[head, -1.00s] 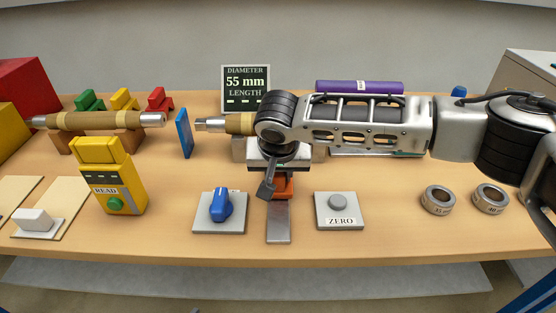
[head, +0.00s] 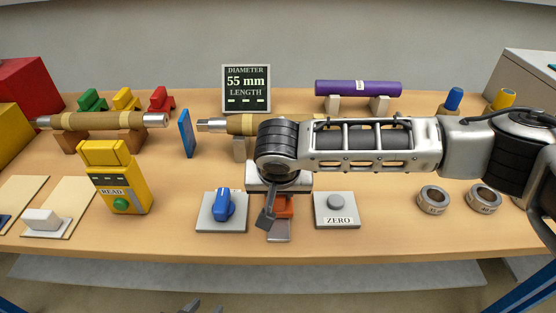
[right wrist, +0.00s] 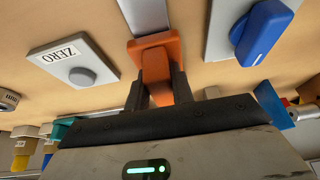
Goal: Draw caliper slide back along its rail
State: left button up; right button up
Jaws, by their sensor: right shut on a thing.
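The orange caliper slide (head: 287,205) sits on its grey metal rail (head: 279,233), between the blue-knob plate and the ZERO plate. A short length of rail shows in front of it. My right gripper (right wrist: 159,85) is shut on the slide's upright orange block (right wrist: 157,62) in the right wrist view, one dark finger on each side. In the head view my right wrist hides the back of the slide and the rail behind it. My left gripper (head: 204,307) shows only as two grey fingertips, apart and empty, at the bottom edge, off the table.
The ZERO button plate (head: 337,209) stands close to the right of the rail and the blue knob plate (head: 222,211) close to the left. The yellow READ device (head: 119,183) is further left. Two grey rings (head: 434,200) lie right. A display (head: 246,88) reads 55 mm.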

aim_at(279, 211)
jog(key=shift+s+p, duration=0.35)
jog(key=shift+s, duration=0.4)
jog(key=shift+s+f, duration=0.1)
jog(key=shift+s, duration=0.95)
jog(key=o, duration=1.1)
jog(key=shift+c, duration=0.2)
